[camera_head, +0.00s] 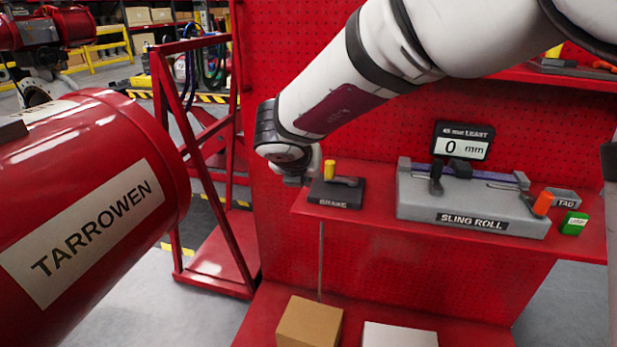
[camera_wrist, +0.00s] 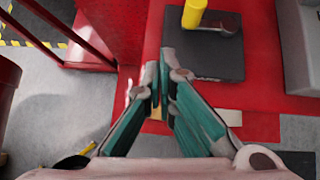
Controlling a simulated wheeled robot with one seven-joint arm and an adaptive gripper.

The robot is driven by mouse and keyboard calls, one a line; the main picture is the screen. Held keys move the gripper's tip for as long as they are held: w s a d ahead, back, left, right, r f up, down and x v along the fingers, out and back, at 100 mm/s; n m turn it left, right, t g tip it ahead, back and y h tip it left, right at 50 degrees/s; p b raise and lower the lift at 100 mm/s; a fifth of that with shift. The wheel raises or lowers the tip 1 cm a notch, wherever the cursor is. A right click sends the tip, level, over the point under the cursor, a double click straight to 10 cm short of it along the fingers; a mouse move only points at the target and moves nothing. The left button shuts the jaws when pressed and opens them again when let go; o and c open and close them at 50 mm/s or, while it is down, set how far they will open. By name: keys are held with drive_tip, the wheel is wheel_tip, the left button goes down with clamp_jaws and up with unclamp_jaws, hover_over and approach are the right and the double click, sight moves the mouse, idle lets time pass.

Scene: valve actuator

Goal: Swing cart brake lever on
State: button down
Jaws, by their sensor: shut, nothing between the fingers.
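The brake unit is a black block (camera_head: 337,194) labelled BRAKE at the left end of the red shelf. A short lever lies across its top, with an upright yellow grip (camera_head: 329,169) at the lever's left end. In the wrist view the black plate (camera_wrist: 205,58) is at upper centre, with the yellow grip (camera_wrist: 194,12) at the top edge and the lever pointing right. My gripper (camera_wrist: 159,72) is shut and empty, its tips just left of the plate and apart from the yellow grip. In the head view the gripper is small beside the block's left side, partly hidden by my wrist.
The grey SLING ROLL device (camera_head: 472,205) stands right on the shelf, with a display (camera_head: 463,141) reading 0 mm behind it. A red pegboard (camera_head: 290,60) rises behind. A red TARROWEN cylinder (camera_head: 85,190) fills the left. A cardboard box (camera_head: 309,325) sits below.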

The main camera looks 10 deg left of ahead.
drive_tip(key=shift+a+p+v, duration=0.15)
drive_tip(key=shift+a+v, duration=0.05)
drive_tip(key=shift+v, duration=0.65)
drive_tip(key=shift+a+p+v, duration=0.1)
drive_tip(key=shift+a+v, duration=0.05)
drive_tip(key=shift+v, duration=0.75)
drive_tip(key=shift+a+p+v, duration=0.15)
drive_tip(key=shift+a+v, duration=0.05)
drive_tip(key=shift+v, duration=0.65)
drive_tip(key=w+d+r+n+t+y+p, duration=0.1)
drive_tip(key=d+r+n+t+y+p, duration=0.15)
drive_tip(key=r+n, duration=0.6)
drive_tip(key=s+d+r+n+y, duration=0.3)
drive_tip(key=s+d+r+n, duration=0.3)
drive_tip(key=r+n, duration=0.3)
drive_tip(key=s+d+f+n+g+h+p, duration=0.2)
drive_tip(key=s+d+f+n+g+h, duration=0.1)
drive_tip(key=s+d+n, duration=0.6)
drive_tip(key=s+d+f+n+g+h+p, duration=0.2)
drive_tip(key=s+d+n, duration=0.7)
drive_tip(key=s+d, duration=0.7)
drive_tip(key=s+f+g+h, duration=0.1)
drive_tip(key=s+f+g, duration=0.1)
drive_tip(key=s+f, duration=0.1)
drive_tip(key=shift+d+f, duration=0.2)
drive_tip(key=shift+d, duration=0.2)
